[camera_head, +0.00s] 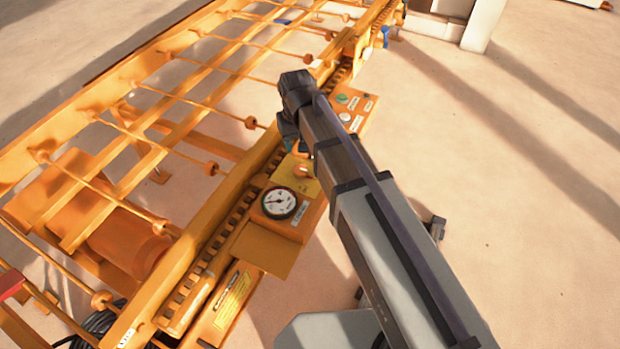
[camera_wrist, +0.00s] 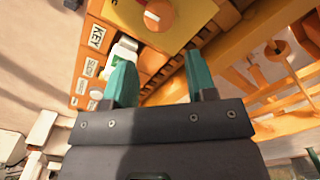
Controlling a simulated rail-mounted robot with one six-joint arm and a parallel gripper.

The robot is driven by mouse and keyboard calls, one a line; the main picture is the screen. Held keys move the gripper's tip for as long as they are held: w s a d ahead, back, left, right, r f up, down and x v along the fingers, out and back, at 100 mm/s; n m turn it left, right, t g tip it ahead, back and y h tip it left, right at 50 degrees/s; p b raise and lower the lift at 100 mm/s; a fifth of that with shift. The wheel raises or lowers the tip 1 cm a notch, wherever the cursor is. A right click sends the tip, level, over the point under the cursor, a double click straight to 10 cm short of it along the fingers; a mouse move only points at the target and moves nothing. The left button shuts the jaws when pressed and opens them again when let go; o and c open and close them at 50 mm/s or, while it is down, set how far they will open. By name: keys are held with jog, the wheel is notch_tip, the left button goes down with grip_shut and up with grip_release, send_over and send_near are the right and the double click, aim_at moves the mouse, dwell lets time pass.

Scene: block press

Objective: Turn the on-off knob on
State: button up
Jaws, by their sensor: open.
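A round orange knob (camera_head: 302,170) sits on a yellow plate (camera_head: 310,187) on the machine's side panel. It also shows at the top of the wrist view (camera_wrist: 163,13), with a small white mark at its left. I cannot read an on-off label on it. My gripper (camera_head: 288,134) is above the panel, partly hidden by my wrist in the head view. In the wrist view its two teal fingers (camera_wrist: 161,76) are apart, with nothing held between them. The knob lies beyond the fingertips, apart from them. A white and green part (camera_wrist: 122,48) shows beside the left fingertip.
A round gauge (camera_head: 279,203) is on the panel, nearer than the knob. A green button (camera_head: 341,98) and a white button (camera_head: 345,117) with labels are farther along. The orange roller frame (camera_head: 200,240) runs along the left. The floor at right is open.

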aim_at(300, 169)
jog(key=shift+o, duration=0.6)
jog(key=shift+s+d+r, duration=0.15)
jog(key=shift+r, duration=0.1)
jog(key=shift+o, duration=0.8)
jog(key=shift+s+f+b, duration=0.1)
jog(key=shift+f+b, duration=0.15)
jog(key=shift+b, duration=0.1)
jog(key=shift+o, duration=0.2)
notch_tip(300, 169, down, 10)
jog(key=b, duration=1)
jog(key=shift+f, duration=0.25)
jog(key=shift+r, duration=0.15)
jog(key=c, duration=0.9)
